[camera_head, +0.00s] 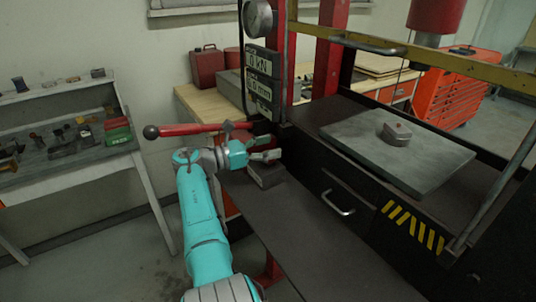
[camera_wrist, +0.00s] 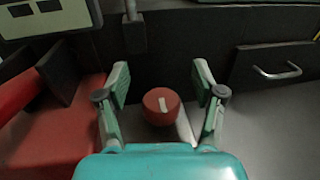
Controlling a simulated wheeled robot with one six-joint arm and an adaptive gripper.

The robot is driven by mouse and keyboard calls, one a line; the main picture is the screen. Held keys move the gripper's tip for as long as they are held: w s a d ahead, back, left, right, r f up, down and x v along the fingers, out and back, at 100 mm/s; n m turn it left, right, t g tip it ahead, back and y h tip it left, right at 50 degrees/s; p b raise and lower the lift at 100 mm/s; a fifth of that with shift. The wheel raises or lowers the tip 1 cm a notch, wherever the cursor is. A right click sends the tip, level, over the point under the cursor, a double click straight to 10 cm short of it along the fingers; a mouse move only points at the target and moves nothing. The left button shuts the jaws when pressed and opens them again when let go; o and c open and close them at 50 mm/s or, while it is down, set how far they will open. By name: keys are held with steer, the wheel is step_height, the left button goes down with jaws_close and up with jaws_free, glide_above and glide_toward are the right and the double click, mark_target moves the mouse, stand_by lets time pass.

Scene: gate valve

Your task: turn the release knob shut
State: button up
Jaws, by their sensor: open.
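The release knob (camera_wrist: 161,106) is a round red knob with a pale stripe on its face, pointing nearly straight up in the wrist view. It shows between the two green-padded fingers of my gripper (camera_wrist: 162,88), with a clear gap on each side. I cannot tell how far the fingertips are from it in depth. In the head view my gripper (camera_head: 266,147) is open at the press's left side, above a dark block (camera_head: 265,173). I cannot make out the knob there, behind the fingers.
A red lever (camera_head: 195,129) with a black ball end sticks out left, just behind my wrist. The press frame and display boxes (camera_head: 262,75) stand behind the gripper. A grey plate (camera_head: 400,148) bears a small metal block (camera_head: 397,133). The dark bench front (camera_head: 310,245) is clear.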

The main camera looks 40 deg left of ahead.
step_height(320, 180, up, 7)
steer(key=shift+f, duration=0.2)
stand_by(0.5)
